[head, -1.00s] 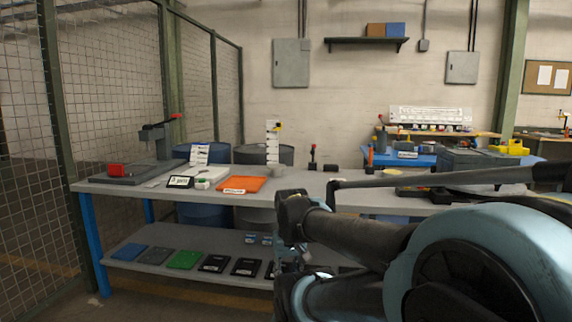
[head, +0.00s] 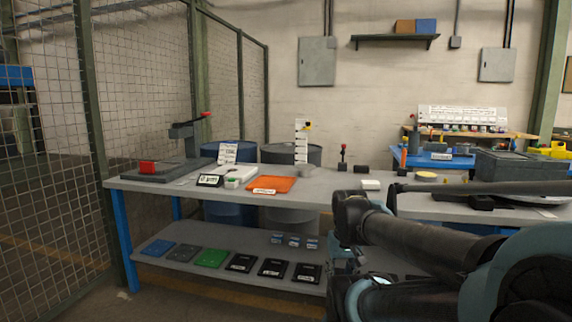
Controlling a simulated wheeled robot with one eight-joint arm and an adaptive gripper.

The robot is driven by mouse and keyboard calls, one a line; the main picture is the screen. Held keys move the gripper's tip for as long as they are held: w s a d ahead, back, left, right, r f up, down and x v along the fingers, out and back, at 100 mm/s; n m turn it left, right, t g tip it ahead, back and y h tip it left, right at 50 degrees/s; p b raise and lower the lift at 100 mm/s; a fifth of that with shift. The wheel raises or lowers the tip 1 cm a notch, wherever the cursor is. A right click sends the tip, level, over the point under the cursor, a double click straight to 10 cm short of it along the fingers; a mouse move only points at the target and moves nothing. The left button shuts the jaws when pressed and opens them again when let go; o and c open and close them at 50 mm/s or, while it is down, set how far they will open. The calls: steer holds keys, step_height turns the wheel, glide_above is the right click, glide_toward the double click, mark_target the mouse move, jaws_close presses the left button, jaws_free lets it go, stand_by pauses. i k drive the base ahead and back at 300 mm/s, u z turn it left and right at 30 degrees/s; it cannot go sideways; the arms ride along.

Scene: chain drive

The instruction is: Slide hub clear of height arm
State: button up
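In the head view, a white upright height gauge (head: 301,150) stands toward the back of the grey workbench, with a small yellow and black arm (head: 307,126) near its top. A small grey round part (head: 306,171), which looks like the hub, sits at the foot of the gauge, below that arm. It is too small to tell whether they touch. My folded arm fills the lower right, in front of the bench and apart from the gauge. My gripper's fingers cannot be made out.
A mesh fence (head: 50,150) stands at left.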

mark_target(305, 169)
steer(key=i, duration=0.85)
steer(key=u, duration=0.05)
